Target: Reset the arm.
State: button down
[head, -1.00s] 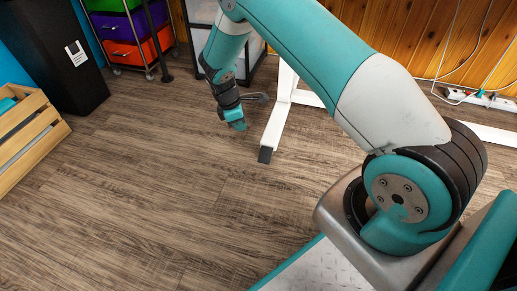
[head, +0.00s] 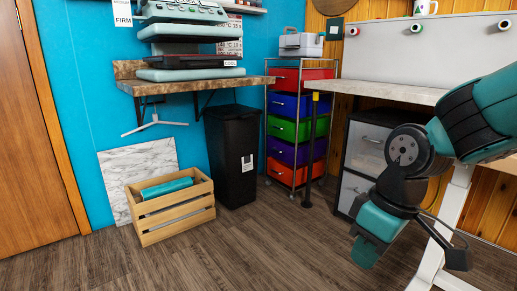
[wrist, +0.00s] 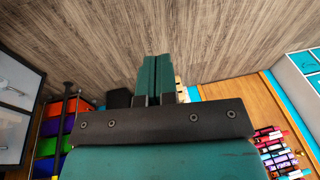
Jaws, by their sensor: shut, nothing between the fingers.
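My gripper (head: 366,253) hangs at the lower right of the head view, pointing down over the wood floor, at the end of my teal and black arm. In the wrist view my gripper (wrist: 156,62) shows its two teal fingers pressed together. They are shut with nothing between them. Nothing touches the gripper.
A wooden crate (head: 178,222) holding a teal roll (head: 166,188) stands on the floor at left, beside a black bin (head: 233,160). A coloured drawer cart (head: 283,130) and a white table (head: 405,92) are behind my arm. The front floor is clear.

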jog(key=s+a+r+m+y+p, duration=0.15)
jog(key=s+r, duration=0.45)
jog(key=s, duration=0.6)
notch_tip(320, 180, up, 38)
jog(key=p, duration=3.8)
jog(key=shift+s+a, duration=0.15)
jog(key=shift+a, duration=0.15)
jog(key=shift+r, duration=0.1)
